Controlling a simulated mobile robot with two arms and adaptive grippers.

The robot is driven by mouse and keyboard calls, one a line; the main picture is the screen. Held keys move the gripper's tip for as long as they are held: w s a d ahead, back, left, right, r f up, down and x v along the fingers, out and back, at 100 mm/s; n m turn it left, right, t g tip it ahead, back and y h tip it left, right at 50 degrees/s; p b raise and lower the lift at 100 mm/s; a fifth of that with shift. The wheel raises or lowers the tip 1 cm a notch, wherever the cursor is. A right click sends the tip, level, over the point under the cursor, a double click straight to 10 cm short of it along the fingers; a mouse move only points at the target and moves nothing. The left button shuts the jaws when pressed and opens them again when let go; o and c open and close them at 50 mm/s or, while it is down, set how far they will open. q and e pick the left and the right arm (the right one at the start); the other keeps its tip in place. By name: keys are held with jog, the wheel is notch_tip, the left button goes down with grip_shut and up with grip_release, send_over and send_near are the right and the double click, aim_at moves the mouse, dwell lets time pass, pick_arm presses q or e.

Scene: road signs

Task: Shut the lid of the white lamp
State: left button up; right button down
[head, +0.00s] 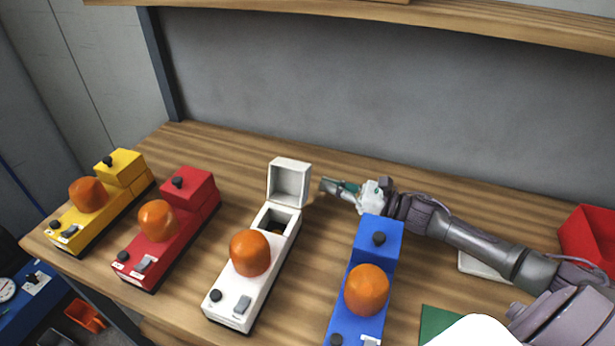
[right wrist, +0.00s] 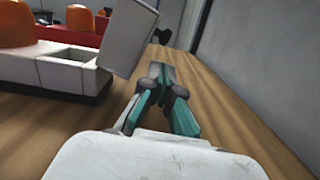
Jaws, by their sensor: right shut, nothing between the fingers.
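The white lamp (head: 253,272) stands on the wooden table in the middle of the head view, with an orange dome on top. Its lid (head: 289,182) is open, standing up at the far end with its hollow inside facing the front. The compartment under it is uncovered. My right gripper (head: 325,187) is shut and empty, just right of the raised lid. In the right wrist view the fingertips (right wrist: 160,72) point past the lid (right wrist: 125,35), with the lamp body (right wrist: 70,72) to their left; I cannot tell whether they touch the lid. My left gripper is not in view.
Yellow (head: 75,224) and red (head: 180,229) lamps with shut lids stand to the left. A blue lamp (head: 372,279) with a shut lid stands to the right, near my right arm. A red bin (head: 590,240) is at the far right. A grey wall stands behind the table.

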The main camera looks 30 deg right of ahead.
aim_at(291, 180)
jog(key=p+x, duration=0.1)
jog(key=x, duration=0.3)
jog(key=shift+w+a+r, duration=0.1)
jog(key=shift+w+r, duration=0.05)
jog(key=shift+w, duration=0.05)
jog(key=shift+w+a, duration=0.5)
jog(key=shift+s+r+n+b, duration=0.1)
jog(key=shift+r+n+b, duration=0.05)
jog(key=shift+n+b, duration=0.15)
